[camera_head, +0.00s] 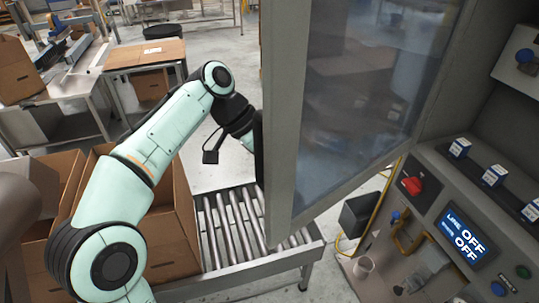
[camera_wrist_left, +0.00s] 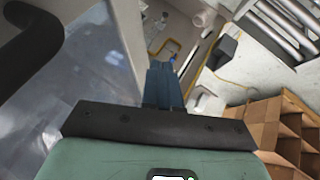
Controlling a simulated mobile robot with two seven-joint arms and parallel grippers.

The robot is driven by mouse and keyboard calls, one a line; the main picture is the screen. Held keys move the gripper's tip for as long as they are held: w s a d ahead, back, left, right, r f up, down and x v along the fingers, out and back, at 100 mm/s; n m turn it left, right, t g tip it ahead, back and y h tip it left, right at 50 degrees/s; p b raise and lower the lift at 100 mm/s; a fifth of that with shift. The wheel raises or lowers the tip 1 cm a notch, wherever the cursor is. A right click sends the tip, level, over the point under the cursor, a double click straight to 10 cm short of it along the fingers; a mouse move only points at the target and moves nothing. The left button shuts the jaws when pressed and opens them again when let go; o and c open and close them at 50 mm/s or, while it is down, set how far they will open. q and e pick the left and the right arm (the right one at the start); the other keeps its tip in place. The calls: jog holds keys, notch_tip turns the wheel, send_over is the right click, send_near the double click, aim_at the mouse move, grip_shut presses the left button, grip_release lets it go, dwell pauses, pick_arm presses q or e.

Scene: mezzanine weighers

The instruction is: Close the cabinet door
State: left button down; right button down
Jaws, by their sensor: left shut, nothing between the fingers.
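The cabinet door (camera_head: 282,120), a grey frame around a glass pane (camera_head: 365,90), stands open in the middle of the head view. My left arm reaches to the door's left edge, and its gripper fingers are hidden behind the frame there. In the left wrist view the left gripper (camera_wrist_left: 161,75) has its fingers together and empty. The door's glass (camera_wrist_left: 85,80) fills the left side of that view, with a dark curved handle (camera_wrist_left: 35,50) at upper left. Whether the fingers touch the door cannot be told. My right gripper is not seen.
The cabinet's control panel (camera_head: 440,215) with a red switch and an OFF display is at right. A roller conveyor (camera_head: 235,265) runs below the door. Open cardboard boxes (camera_head: 175,225) stand at left, and also show in the wrist view (camera_wrist_left: 262,122).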

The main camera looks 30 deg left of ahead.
pick_arm(q)
jog(key=d+f, duration=0.2)
jog(key=d, duration=0.3)
jog(key=shift+s+d+f, duration=0.35)
jog(key=shift+d, duration=0.05)
jog(key=shift+b, duration=0.3)
